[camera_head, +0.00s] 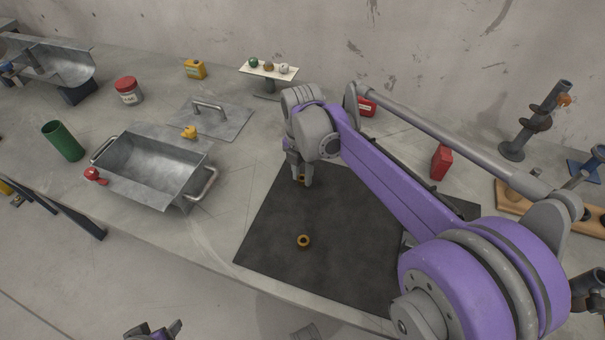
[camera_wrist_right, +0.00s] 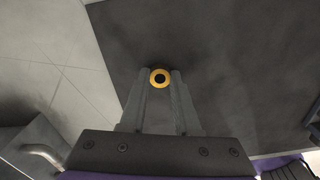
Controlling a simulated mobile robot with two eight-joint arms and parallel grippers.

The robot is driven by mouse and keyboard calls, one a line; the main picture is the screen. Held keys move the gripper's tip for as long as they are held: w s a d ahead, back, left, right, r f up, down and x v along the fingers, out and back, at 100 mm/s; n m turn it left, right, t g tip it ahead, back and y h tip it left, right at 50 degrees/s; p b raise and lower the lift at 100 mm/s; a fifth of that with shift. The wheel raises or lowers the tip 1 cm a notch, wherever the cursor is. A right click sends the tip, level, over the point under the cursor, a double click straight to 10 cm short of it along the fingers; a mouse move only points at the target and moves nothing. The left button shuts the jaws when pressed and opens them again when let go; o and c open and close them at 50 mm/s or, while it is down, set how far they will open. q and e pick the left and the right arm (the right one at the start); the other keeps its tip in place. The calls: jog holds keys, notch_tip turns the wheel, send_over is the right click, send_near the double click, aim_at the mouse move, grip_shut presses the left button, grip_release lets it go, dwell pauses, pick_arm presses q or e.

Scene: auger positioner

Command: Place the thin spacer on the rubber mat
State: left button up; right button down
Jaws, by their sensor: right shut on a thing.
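My right gripper (camera_head: 302,181) points down over the upper left part of the dark rubber mat (camera_head: 345,235). In the right wrist view, its fingers (camera_wrist_right: 160,80) are shut on a small yellow ring with a dark hole, which looks like the thin spacer (camera_wrist_right: 160,73). The mat lies beneath the ring; I cannot tell whether they touch. Another small brass ring (camera_head: 303,241) lies on the mat nearer the front edge. Part of my left gripper (camera_head: 154,331) shows at the bottom edge of the head view; its jaws are not clear.
A metal tray (camera_head: 150,192) with handles stands left of the mat, with a lid (camera_head: 225,120) behind it. A red box (camera_head: 441,162) stands behind my right arm.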

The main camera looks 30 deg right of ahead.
aim_at(302, 178)
jog(key=shift+f, duration=0.15)
jog(key=c, duration=0.6)
grip_release()
notch_tip(302, 178, up, 12)
jog(key=shift+r+p, duration=0.2)
jog(key=shift+p, duration=0.6)
